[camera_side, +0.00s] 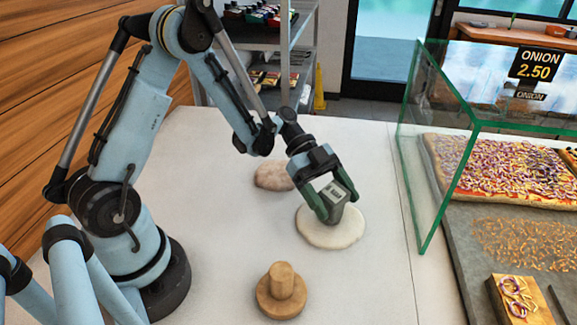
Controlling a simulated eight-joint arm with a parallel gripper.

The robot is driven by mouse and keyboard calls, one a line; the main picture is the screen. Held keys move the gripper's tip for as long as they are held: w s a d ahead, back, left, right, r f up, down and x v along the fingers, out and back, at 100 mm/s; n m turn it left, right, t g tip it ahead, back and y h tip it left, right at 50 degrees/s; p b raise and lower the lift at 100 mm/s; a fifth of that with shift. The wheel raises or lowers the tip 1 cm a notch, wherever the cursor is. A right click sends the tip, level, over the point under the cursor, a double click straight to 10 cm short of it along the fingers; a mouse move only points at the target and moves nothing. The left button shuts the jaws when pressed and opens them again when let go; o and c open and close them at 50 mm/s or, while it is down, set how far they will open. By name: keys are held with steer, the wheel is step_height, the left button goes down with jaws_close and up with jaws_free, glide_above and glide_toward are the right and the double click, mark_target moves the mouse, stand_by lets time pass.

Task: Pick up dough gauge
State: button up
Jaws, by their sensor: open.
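A dough ball (273,176) lies behind and left of the flat dough. A wooden press with a knob (281,287) stands in front. A green-edged glass case (425,160) with onion pizza (500,170) bounds the right side. The white counter (215,215) is clear at left.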

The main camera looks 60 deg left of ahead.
steer(key=c, duration=1.2)
steer(key=shift+r, duration=0.1)
